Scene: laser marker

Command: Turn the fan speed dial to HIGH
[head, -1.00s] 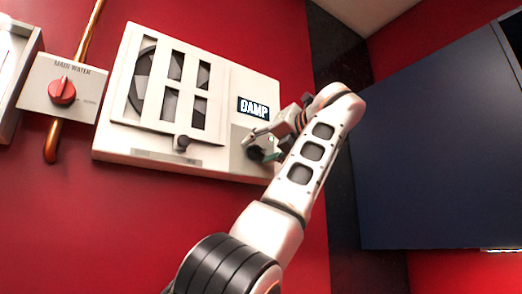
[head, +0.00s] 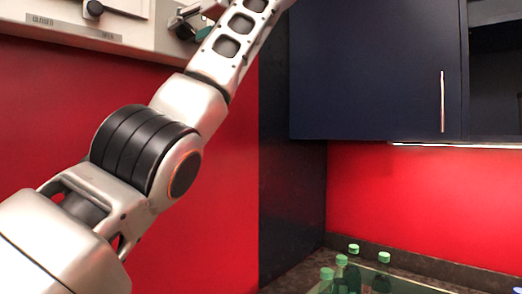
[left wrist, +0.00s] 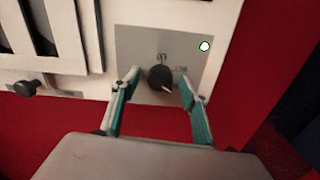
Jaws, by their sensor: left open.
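The fan speed dial (left wrist: 160,77) is a round black knob on a grey plate (left wrist: 135,42) of a white wall vent unit. Its white pointer line faces lower right in the left wrist view. Small marks above it are too blurred to read. My left gripper (left wrist: 160,88) is open, with one teal-padded finger on each side of the dial. I cannot tell whether the fingers touch it.
A small round light (left wrist: 204,46) glows at the plate's upper right. A black slider knob (head: 95,8) is on the vent unit (head: 135,35). A dark blue cabinet (head: 370,70) hangs at the right. Several green-capped bottles (head: 384,258) stand at the bottom right.

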